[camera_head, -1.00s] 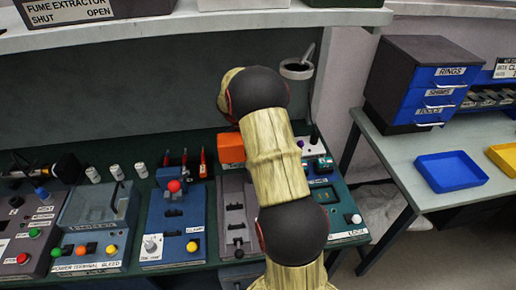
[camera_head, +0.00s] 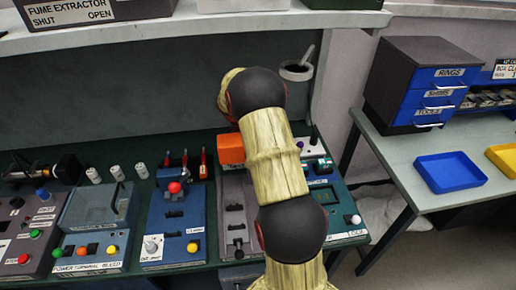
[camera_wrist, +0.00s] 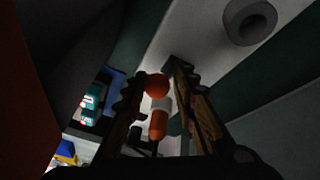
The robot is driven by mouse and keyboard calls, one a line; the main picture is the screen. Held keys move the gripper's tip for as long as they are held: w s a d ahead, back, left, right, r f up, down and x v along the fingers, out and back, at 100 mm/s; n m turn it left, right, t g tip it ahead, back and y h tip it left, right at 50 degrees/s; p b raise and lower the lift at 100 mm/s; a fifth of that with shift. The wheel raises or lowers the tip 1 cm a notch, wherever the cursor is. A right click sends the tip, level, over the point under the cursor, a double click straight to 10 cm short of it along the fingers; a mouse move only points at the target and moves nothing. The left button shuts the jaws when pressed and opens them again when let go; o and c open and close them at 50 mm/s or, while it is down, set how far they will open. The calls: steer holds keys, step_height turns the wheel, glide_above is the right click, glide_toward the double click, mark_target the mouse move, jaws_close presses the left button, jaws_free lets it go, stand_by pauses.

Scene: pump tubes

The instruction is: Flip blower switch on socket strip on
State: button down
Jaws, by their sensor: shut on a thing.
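The fingers are shut on this piece; the exact contact is too dark to see. In the head view my arm hides the gripper. I cannot make out the socket strip or the blower switch for certain in either view.
A grey panel with dark slots (camera_head: 235,215), a blue unit with a red knob (camera_head: 175,230) and a terminal box (camera_head: 90,240) stand on the bench. A shelf edge (camera_head: 200,28) runs above. A blue tray (camera_head: 450,172) lies on the right table. My arm covers the middle.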

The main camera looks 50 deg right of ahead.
steer(key=shift+w+d+r+g+y+p, duration=0.3)
steer(key=shift+g+y+p, duration=0.4)
steer(key=shift+p, duration=1.2)
steer(key=g+p, duration=0.1)
steer(key=w+g+y+p, duration=0.1)
steer(key=p, duration=0.1)
steer(key=shift+d+n, duration=0.35)
steer(key=shift+n, duration=0.05)
steer(key=shift+w+d+f+n+g+y+p, duration=0.2)
steer(key=shift+g+y+p, duration=0.1)
steer(key=shift+g+y, duration=0.2)
steer(key=shift+w+d+f+n+g+y+p, duration=0.1)
steer(key=shift+w+d+g+y+p, duration=0.15)
steer(key=shift+g+y, duration=0.2)
steer(key=shift+w+d+f+g+y, duration=0.15)
steer(key=shift+f+g+y, duration=0.1)
steer(key=shift+g, duration=0.3)
steer(key=shift+g+b, duration=0.3)
steer(key=shift+b, duration=0.15)
steer(key=c, duration=1.8)
jaws_free()
steer(key=o, duration=0.4)
steer(key=shift+w+r, duration=0.1)
steer(key=shift+r, duration=0.15)
steer(key=shift+r, duration=0.2)
